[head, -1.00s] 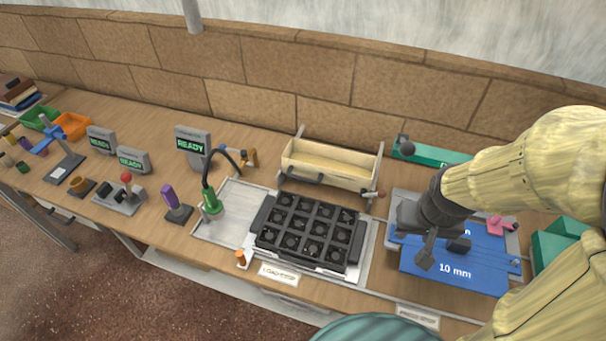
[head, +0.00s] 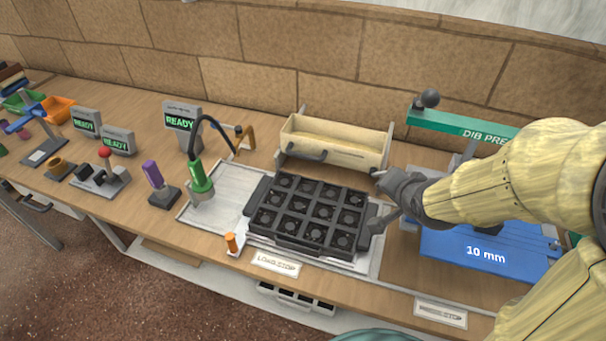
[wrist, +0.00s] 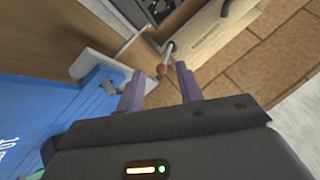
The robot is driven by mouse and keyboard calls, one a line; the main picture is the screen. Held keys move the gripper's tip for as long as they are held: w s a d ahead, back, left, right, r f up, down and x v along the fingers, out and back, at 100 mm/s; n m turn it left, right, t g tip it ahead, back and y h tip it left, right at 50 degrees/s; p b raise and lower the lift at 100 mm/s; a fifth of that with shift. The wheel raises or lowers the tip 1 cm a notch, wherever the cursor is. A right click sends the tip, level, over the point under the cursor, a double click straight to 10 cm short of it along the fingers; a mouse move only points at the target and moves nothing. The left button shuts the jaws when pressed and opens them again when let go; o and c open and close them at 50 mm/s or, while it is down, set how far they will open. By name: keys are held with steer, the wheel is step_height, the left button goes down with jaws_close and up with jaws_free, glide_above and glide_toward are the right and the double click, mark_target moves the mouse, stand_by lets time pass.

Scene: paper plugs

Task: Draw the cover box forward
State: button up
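I take the cover box to be the pale, open-topped wooden box (head: 345,158) at the back of the bench, behind the black fan tray (head: 308,215). It has a dark handle (head: 306,152) on its front. In the wrist view, part of the box (wrist: 220,30) shows at the top, beyond the fingers. My gripper (head: 377,198) is at the tray's right end, in front of the box's right end. In the wrist view my gripper (wrist: 160,74) is open and empty.
The blue 10 mm block (head: 485,252) and the green press (head: 460,128) stand on the right. A green-headed gooseneck tool (head: 200,180) stands left of the tray, and an orange peg (head: 232,243) in front. Several screens stand further left.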

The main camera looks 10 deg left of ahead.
steer(key=a+f+m+t+y+b, duration=0.1)
steer(key=a+b, duration=0.1)
steer(key=w+a+f+m+t+y+b, duration=0.1)
steer(key=a+f+b, duration=0.1)
steer(key=b, duration=0.1)
steer(key=w+a+f+m+y+b, duration=0.1)
steer(key=f+b, duration=0.1)
steer(key=b, duration=0.1)
steer(key=shift+w+a+f+t, duration=0.1)
steer(key=shift+w+a+t, duration=0.15)
steer(key=shift+a+t, duration=0.15)
steer(key=a+m+y+b, duration=0.1)
steer(key=b, duration=0.1)
steer(key=a+f+t+y+b, duration=0.1)
steer(key=a+y+b, duration=0.1)
steer(key=b, duration=0.1)
steer(key=a+m+y+b, duration=0.1)
steer(key=a+b, duration=0.1)
steer(key=shift+s+a+f+m+y, duration=0.15)
steer(key=shift+s+m+y, duration=0.15)
steer(key=shift+s+a+r+y+b, duration=0.15)
steer(key=shift+a+r+y+b, duration=0.1)
steer(key=shift+a+y+b, duration=0.15)
steer(key=shift+r, duration=0.15)
steer(key=shift+a+p, duration=0.1)
steer(key=shift+p, duration=0.2)
